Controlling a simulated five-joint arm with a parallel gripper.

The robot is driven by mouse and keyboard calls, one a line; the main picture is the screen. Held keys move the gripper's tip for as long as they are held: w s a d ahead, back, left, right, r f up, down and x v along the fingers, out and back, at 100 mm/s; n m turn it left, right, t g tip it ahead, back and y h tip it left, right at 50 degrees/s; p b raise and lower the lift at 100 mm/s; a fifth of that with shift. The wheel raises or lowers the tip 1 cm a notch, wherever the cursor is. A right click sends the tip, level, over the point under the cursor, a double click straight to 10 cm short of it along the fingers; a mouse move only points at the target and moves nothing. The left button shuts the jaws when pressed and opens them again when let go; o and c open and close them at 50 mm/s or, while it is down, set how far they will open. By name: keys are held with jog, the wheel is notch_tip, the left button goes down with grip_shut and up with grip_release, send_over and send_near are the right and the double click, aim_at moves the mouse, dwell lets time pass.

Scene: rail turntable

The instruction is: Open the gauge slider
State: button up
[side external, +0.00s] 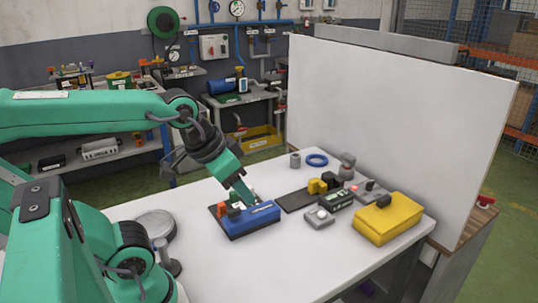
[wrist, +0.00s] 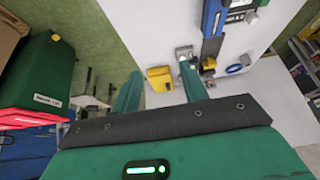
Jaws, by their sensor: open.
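A blue block (side external: 250,219) with an orange part, a black part and a pale bar on top sits at the left of the white table. A dark rail (side external: 297,200) with a yellow block (side external: 317,186) lies to its right, beside a dark green box (side external: 337,199). No readable label shows which is the gauge slider. My gripper (side external: 248,194) is open, its fingers pointing down just above or behind the blue block; contact cannot be told. In the wrist view its two green fingers stand apart, with the yellow block (wrist: 208,63) beyond the right one.
A yellow case (side external: 388,220) stands at the table's right edge. A grey button box (side external: 319,218), a blue ring (side external: 317,160) and grey fittings (side external: 347,165) stand nearby. A white panel (side external: 395,130) closes off the back. The table's front is clear.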

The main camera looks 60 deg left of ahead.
jog(key=w+a+r+g, duration=0.1)
jog(key=w+r, duration=0.1)
jog(key=w, duration=0.3)
jog(key=w+a+r+g, duration=0.1)
jog(key=w+a+r, duration=0.1)
jog(key=w, duration=0.4)
jog(key=g, duration=0.4)
send_over(314, 180)
jog(key=f, duration=1.8)
jog(key=shift+s+d+f, duration=0.15)
jog(key=shift+s+f, duration=0.05)
jog(key=shift+f, duration=0.05)
jog(key=shift+w+f, duration=0.1)
jog(key=shift+f, duration=0.15)
jog(key=shift+f, duration=3.95)
